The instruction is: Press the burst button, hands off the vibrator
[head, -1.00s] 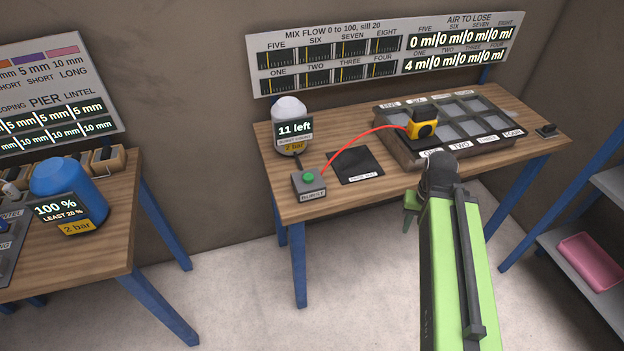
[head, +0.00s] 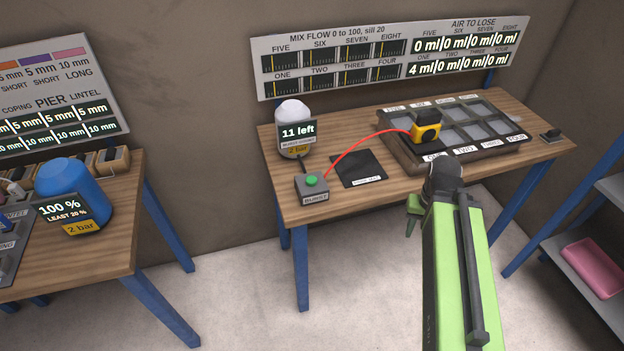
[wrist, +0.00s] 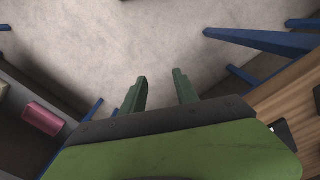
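The burst button (head: 312,181) is a green dome on a grey box labelled BURST, near the front left corner of the right-hand table. The yellow and black vibrator (head: 426,126) stands at compartment ONE of the mould tray (head: 400,150), and a red cable curves from it towards the button side. My gripper (head: 412,215) is in front of the table, to the right of the button and apart from it and the vibrator. In the wrist view its two green fingers (wrist: 160,92) are spread with bare floor between them, holding nothing.
A white-topped bottle (head: 295,128) reading "11 left" stands behind the button. A dark mat (head: 358,168) lies between button and tray. A blue tank (head: 72,195) stands on the left table.

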